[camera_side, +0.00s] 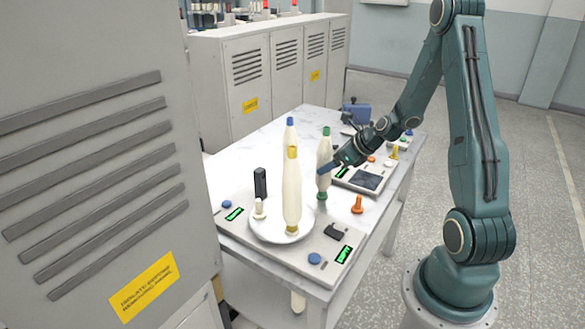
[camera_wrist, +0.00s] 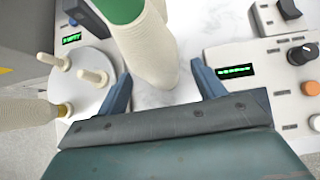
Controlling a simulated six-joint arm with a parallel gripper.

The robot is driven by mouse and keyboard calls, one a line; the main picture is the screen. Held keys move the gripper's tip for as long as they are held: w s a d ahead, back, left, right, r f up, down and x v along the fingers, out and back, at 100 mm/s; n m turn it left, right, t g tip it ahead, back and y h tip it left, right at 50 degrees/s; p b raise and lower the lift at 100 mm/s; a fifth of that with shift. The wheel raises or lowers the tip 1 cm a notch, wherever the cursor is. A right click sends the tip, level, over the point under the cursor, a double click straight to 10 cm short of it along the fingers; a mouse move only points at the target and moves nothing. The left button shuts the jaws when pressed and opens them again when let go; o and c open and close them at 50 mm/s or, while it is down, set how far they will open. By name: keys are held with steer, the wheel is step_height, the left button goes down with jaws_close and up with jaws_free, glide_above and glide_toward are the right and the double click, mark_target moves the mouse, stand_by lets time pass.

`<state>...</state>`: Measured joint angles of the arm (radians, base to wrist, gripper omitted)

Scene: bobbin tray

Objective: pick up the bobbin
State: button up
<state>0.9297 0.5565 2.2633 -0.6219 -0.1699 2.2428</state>
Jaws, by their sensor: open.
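A cream bobbin with green ends (camera_side: 324,158) stands upright on the table in the side view. My gripper (camera_side: 327,171) is open and empty, with its fingertips at the lower part of this bobbin. In the wrist view the green-ended bobbin (camera_wrist: 150,48) fills the top middle, and the open fingers of my gripper (camera_wrist: 162,72) stand to either side of its near end. I cannot tell whether they touch it. A yellow-ended bobbin (camera_side: 292,195) stands on a round white plate (camera_side: 262,232). A blue-ended bobbin (camera_side: 289,140) stands behind it, partly hidden.
A short cream peg (camera_side: 259,209) and a black post (camera_side: 260,183) stand left of the yellow-ended bobbin. An orange knob (camera_side: 357,205) and a panel with a green display (camera_side: 344,254) are at the front right. Bare table (camera_side: 232,170) shows at the left.

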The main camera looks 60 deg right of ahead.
steer(key=shift+x, duration=1.05)
steer(key=c, duration=1.1)
steer(key=shift+r, duration=0.1)
step_height(320, 180, up, 20)
steer(key=shift+f, duration=0.1)
